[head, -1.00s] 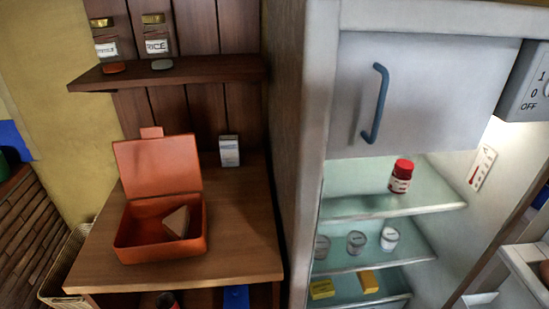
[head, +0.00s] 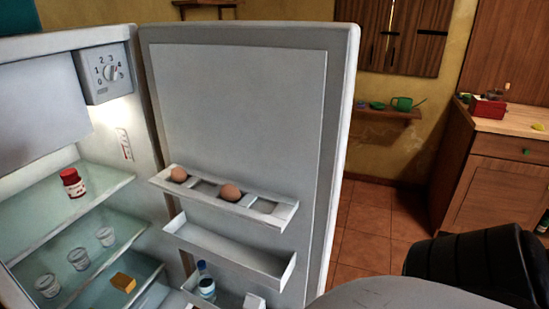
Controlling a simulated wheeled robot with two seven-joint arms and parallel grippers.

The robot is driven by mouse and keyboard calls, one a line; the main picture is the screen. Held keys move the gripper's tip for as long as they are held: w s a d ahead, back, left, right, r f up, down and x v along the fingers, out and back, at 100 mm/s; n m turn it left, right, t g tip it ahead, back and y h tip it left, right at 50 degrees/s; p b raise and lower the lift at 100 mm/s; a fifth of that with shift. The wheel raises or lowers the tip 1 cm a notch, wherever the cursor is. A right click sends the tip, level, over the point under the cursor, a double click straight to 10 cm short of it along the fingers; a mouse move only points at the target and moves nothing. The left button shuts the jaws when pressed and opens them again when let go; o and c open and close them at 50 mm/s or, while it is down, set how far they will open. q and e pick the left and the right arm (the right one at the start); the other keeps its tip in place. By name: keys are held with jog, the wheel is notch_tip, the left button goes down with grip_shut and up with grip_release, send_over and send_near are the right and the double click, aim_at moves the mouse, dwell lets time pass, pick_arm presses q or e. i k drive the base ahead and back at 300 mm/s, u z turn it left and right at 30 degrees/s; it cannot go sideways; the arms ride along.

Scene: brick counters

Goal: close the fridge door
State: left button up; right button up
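The fridge door (head: 238,105) stands wide open, hinged at the right side of the fridge body (head: 145,110). Its inner side faces me, with an egg rack (head: 270,214) holding two eggs, an empty shelf (head: 225,246) below, and a bottle (head: 206,284) in the lowest shelf. The door's free edge (head: 345,130) is on the right. Inside the fridge are a red-lidded jar (head: 72,183), several small glass cups (head: 78,259) and a yellow block (head: 122,282). Neither gripper is in view.
A dark, rounded black part (head: 475,265) and a grey curved surface are at the bottom right. Beyond the door are tiled floor (head: 375,220), a wall shelf (head: 388,114) with a green watering can (head: 402,103), and a wooden cabinet (head: 500,180) at the right. Floor shows clear right of the door.

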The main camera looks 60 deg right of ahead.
aim_at(262, 109)
jog(key=k, duration=0.15)
jog(key=z, duration=3.15)
jog(key=i, duration=3.2)
jog(key=u, duration=4.1)
jog(key=i, duration=0.5)
jog(key=u, duration=1.05)
jog(key=k, duration=0.1)
jog(key=z, duration=0.15)
